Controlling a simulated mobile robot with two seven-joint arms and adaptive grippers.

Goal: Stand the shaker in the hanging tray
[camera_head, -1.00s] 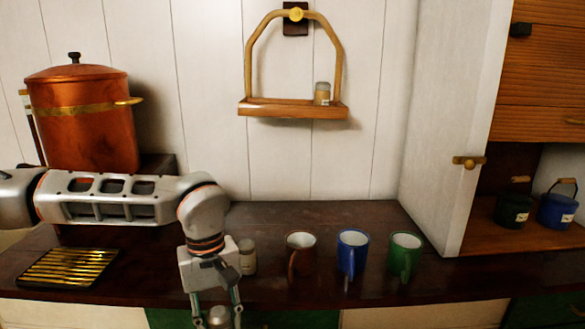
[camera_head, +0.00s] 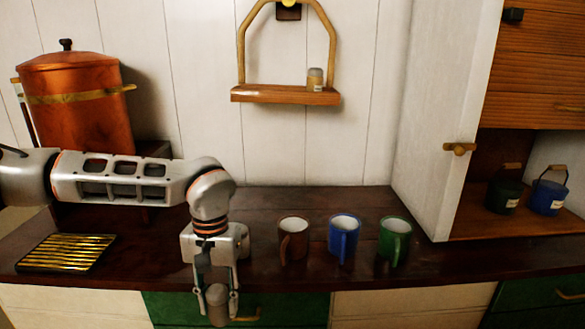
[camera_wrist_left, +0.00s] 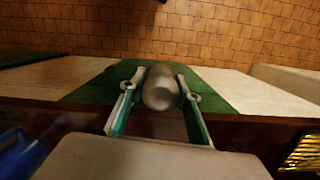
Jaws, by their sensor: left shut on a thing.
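My left gripper (camera_head: 217,296) is shut on a grey-brown shaker (camera_head: 217,308), held in front of the counter's front edge. In the left wrist view the shaker (camera_wrist_left: 160,88) sits between the two fingers, seen end-on above the tiled floor. The hanging tray (camera_head: 270,95) is a wooden shelf on a bent wooden frame against the white wall, up and right of the gripper. A similar small shaker (camera_head: 315,80) stands at its right end; the left and middle of the tray are bare. My right gripper is not in view.
A brown mug (camera_head: 293,240), a blue mug (camera_head: 343,238) and a green mug (camera_head: 394,241) stand on the dark counter (camera_head: 330,202). A copper pot (camera_head: 80,105) and a brass-slatted rack (camera_head: 66,254) are at left. An open cupboard with two small buckets is at right.

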